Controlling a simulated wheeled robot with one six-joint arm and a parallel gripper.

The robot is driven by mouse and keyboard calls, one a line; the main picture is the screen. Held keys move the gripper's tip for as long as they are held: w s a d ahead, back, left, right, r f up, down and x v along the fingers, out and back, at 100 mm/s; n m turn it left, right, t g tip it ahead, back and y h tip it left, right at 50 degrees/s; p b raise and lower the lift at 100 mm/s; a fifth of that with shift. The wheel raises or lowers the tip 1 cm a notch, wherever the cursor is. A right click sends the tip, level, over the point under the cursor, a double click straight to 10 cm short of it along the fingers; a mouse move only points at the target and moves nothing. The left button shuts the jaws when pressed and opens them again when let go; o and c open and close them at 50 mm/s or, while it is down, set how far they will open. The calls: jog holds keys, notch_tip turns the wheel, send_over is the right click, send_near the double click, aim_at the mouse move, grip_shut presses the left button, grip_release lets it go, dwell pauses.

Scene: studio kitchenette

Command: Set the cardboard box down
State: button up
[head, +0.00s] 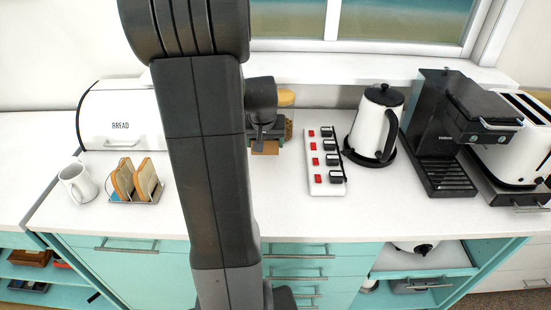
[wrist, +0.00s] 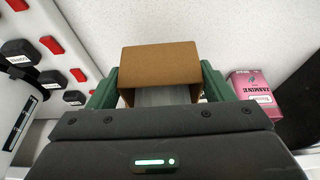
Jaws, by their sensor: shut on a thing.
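The brown cardboard box (wrist: 160,63) is between the green fingers of my gripper (wrist: 160,88) in the wrist view, and the gripper is shut on it. In the head view a small part of the box (head: 265,148) shows below my gripper (head: 267,130), over the white counter (head: 240,222) to the left of the power strip. My arm and gripper hide most of the box there. I cannot tell whether its underside touches the counter.
A white power strip (head: 316,165) with red switches and black plugs lies close to the right. Beyond it stand a kettle (head: 375,125) and a coffee machine (head: 440,135). A pink jasmine box (wrist: 254,84) is beside the gripper. A toast rack (head: 146,196), mug (head: 76,184) and bread bin (head: 110,112) stand left.

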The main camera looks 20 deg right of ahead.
aim_at(265, 154)
jog(key=shift+f, duration=3.2)
jog(key=shift+f, duration=0.25)
jog(key=o, duration=1)
jog(key=shift+r, duration=0.1)
